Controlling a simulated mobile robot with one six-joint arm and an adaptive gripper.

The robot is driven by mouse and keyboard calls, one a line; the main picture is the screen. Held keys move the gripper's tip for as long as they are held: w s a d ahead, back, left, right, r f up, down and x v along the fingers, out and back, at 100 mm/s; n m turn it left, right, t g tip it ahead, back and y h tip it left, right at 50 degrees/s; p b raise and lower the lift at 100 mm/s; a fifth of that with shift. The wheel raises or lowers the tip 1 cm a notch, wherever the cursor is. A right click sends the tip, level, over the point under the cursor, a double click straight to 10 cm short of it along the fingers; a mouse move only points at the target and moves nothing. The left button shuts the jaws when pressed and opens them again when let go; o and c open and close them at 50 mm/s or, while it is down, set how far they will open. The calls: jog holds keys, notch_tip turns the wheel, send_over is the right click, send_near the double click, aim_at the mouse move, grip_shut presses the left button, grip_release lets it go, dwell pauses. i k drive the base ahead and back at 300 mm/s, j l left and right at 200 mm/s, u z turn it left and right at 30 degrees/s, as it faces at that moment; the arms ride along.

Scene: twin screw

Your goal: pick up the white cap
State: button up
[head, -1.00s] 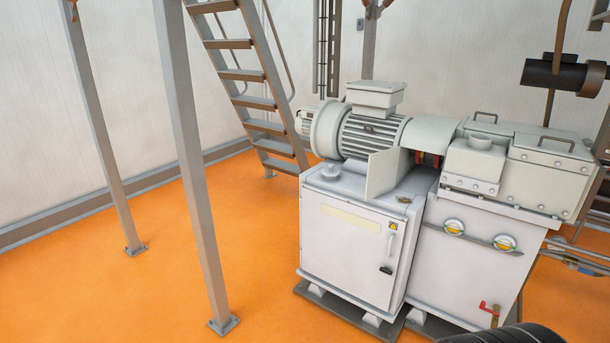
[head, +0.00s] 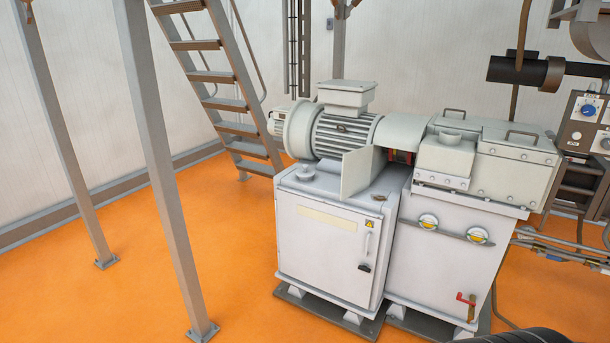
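A small round whitish cap (head: 306,172) sits on the top left of the white cabinet (head: 320,244), in front of the motor's round end. A second short, round, pale fitting (head: 450,138) stands on top of the gearbox housing to the right; I cannot tell whether it is a cap. Both appear upright. My gripper is not in view, and nothing is seen touching either of them.
The motor (head: 345,128) and an upright plate (head: 356,174) stand close behind and right of the cap. Grey posts (head: 160,180) and a stair (head: 212,77) are at the left. A control panel (head: 585,122) is at the right. Orange floor (head: 90,305) is open at the left.

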aim_at(305, 173)
jog(key=i+j+z, duration=0.15)
jog(key=i+j, duration=0.25)
jog(key=i, duration=0.55)
jog(key=i+j+z, duration=0.2)
jog(key=i+j, duration=0.3)
jog(key=i, duration=0.45)
jog(key=i+j+z, duration=0.15)
jog(key=i+j, duration=0.55)
jog(key=i, duration=0.25)
jog(key=i+j+z, duration=0.15)
jog(key=i+j, duration=0.6)
jog(key=i, duration=0.1)
